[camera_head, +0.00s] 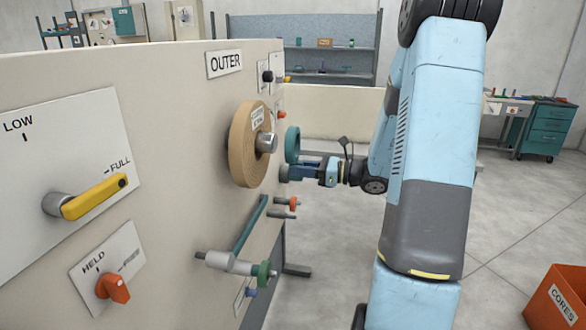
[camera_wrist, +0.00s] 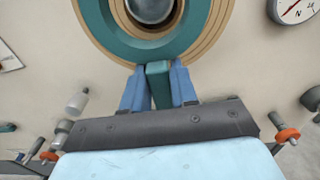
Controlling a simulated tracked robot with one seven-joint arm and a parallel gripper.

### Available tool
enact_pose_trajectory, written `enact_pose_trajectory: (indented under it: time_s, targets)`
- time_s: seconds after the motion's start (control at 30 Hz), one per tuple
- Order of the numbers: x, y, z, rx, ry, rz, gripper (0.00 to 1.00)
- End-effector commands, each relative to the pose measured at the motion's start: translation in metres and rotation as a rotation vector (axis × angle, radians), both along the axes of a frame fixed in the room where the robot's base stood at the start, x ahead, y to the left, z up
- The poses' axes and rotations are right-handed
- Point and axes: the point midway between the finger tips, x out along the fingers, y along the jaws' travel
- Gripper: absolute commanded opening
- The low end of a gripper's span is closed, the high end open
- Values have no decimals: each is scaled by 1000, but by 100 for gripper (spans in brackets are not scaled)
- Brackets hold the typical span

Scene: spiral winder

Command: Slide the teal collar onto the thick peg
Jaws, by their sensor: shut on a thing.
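The teal collar (camera_head: 292,144) is held upright in front of the panel, its open hole facing the thick peg. My gripper (camera_head: 298,167) is shut on the teal tab (camera_wrist: 158,84) at the collar's lower edge. The thick grey metal peg (camera_head: 267,143) sticks out from the middle of a tan wound roll (camera_head: 245,146). In the head view the collar appears just off the peg's free end, with a small gap. In the wrist view the peg's round end (camera_wrist: 150,8) shows inside the collar's ring (camera_wrist: 102,28); the top of both is cut off.
Below the roll, a teal arm (camera_head: 250,226) and a roller with a green knob (camera_head: 263,272) stick out from the panel. Orange-collared pegs (camera_head: 293,203) stand near my gripper. A gauge (camera_wrist: 294,8) is at the wrist view's upper right.

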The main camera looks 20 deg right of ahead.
Motion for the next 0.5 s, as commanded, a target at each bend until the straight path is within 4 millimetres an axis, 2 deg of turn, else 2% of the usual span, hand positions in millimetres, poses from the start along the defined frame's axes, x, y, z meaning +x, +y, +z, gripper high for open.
enact_pose_trajectory:
  time_s: [0.5]
  targets:
    - [-25,-38,4,0,0,-2,0]
